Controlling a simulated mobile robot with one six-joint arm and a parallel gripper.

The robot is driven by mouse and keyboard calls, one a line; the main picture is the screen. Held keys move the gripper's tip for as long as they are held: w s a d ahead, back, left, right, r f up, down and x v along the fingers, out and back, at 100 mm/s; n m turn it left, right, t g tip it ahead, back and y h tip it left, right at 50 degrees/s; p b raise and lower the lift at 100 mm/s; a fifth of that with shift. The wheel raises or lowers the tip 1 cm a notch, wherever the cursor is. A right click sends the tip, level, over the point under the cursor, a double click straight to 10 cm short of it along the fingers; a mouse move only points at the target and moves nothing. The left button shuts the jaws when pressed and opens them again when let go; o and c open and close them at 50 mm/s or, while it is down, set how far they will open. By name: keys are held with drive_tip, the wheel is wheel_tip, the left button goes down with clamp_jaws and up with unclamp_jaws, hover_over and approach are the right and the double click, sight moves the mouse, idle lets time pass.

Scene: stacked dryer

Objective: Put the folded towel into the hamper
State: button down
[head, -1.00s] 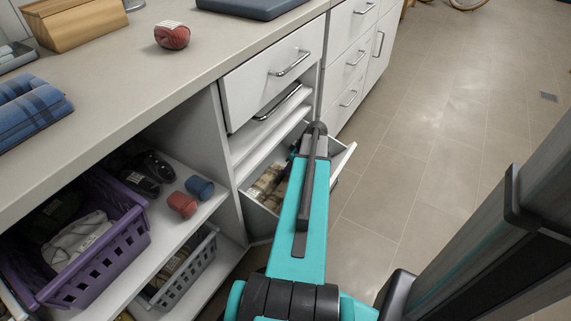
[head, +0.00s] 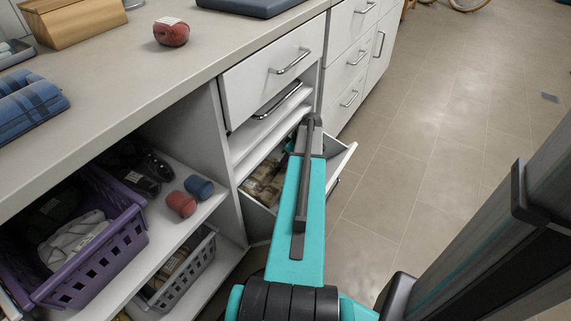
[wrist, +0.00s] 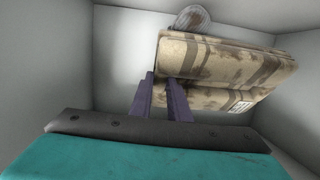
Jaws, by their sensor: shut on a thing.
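The hamper is a white tilt-out bin in the cabinet, its front (head: 342,170) leaning open in the head view. In the wrist view its pale inner walls (wrist: 120,45) surround my gripper. The folded towel (wrist: 225,68), tan with brown stripes and a small white label, is inside these walls, tilted. My gripper (wrist: 158,78), with purple fingers, is shut on the towel's left end; the towel hides part of the right finger. In the head view my arm hides the gripper, and tan striped cloth (head: 263,186) shows in the hamper opening.
A grey rounded item (wrist: 192,18) lies beyond the towel. Above the hamper is a drawer (head: 270,75). To the left, shelves hold a purple basket (head: 100,255) and a grey basket (head: 185,275). Open floor (head: 430,180) lies to the right.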

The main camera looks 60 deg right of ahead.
drive_tip(key=shift+f, duration=0.45)
drive_tip(key=shift+f, duration=0.65)
drive_tip(key=c, duration=1.7)
unclamp_jaws()
drive_tip(key=shift+o, duration=0.2)
drive_tip(key=shift+s+r, duration=0.1)
drive_tip(key=shift+r, duration=0.05)
drive_tip(key=shift+r, duration=0.55)
drive_tip(key=p+v, duration=0.3)
drive_tip(key=v, duration=0.8)
drive_tip(key=shift+s+r+p, duration=0.15)
drive_tip(key=shift+r+p, duration=0.25)
